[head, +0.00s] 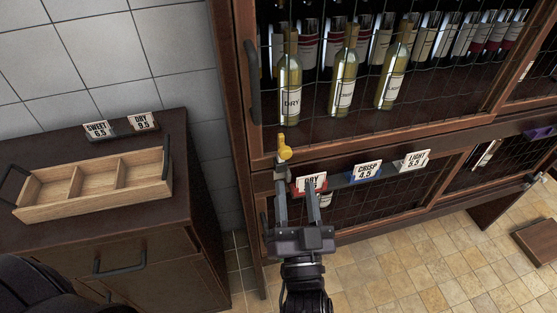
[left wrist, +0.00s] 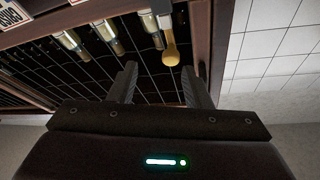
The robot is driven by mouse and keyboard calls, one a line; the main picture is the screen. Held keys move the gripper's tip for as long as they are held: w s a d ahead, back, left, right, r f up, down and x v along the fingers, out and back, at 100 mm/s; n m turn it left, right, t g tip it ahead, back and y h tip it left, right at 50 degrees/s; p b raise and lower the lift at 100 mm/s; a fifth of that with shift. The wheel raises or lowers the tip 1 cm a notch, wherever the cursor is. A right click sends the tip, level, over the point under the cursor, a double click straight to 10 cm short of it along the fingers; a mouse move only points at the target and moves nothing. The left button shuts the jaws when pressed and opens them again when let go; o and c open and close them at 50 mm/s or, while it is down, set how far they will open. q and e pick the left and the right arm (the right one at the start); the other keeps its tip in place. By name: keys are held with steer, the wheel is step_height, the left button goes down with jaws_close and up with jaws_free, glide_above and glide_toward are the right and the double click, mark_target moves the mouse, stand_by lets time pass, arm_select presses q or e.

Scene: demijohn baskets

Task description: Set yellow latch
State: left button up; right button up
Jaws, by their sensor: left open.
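The yellow latch (head: 285,148) is a small knobbed piece on the cabinet's frame, left of the three small signs in the head view. In the left wrist view the yellow latch (left wrist: 171,52) hangs above the gap between my fingers. My left gripper (head: 296,186) is open and empty, just below the latch and pointing up toward it. Its two fingers show apart in the left wrist view (left wrist: 166,82). I see no contact between fingers and latch. My right gripper is not in view.
The wine cabinet (head: 262,150) has mesh doors with several bottles behind, including a DRY bottle (head: 290,85). Signs DRY (head: 311,182), CRISP (head: 367,171) and LIGHT (head: 411,160) stand on its ledge. A wooden divided tray (head: 95,207) rests on the left sideboard (head: 190,150).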

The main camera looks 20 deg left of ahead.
mark_target(285, 158)
arm_select(q)
steer(key=shift+n+y, duration=0.3)
steer(key=x, duration=0.2)
steer(key=p+x, duration=0.1)
steer(key=x, duration=0.2)
steer(key=s+r+p+x, duration=0.1)
steer(key=x, duration=0.1)
steer(key=shift+w+a, duration=0.2)
steer(key=shift+a, duration=0.25)
steer(key=shift+w+a+r, duration=0.1)
steer(key=shift+w+r, duration=0.05)
steer(key=shift+w, duration=0.05)
steer(key=shift+w+a, duration=0.1)
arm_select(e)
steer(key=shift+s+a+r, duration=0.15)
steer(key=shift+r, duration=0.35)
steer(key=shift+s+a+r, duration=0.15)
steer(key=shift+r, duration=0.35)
arm_select(q)
steer(key=shift+c, duration=0.4)
jaws_close()
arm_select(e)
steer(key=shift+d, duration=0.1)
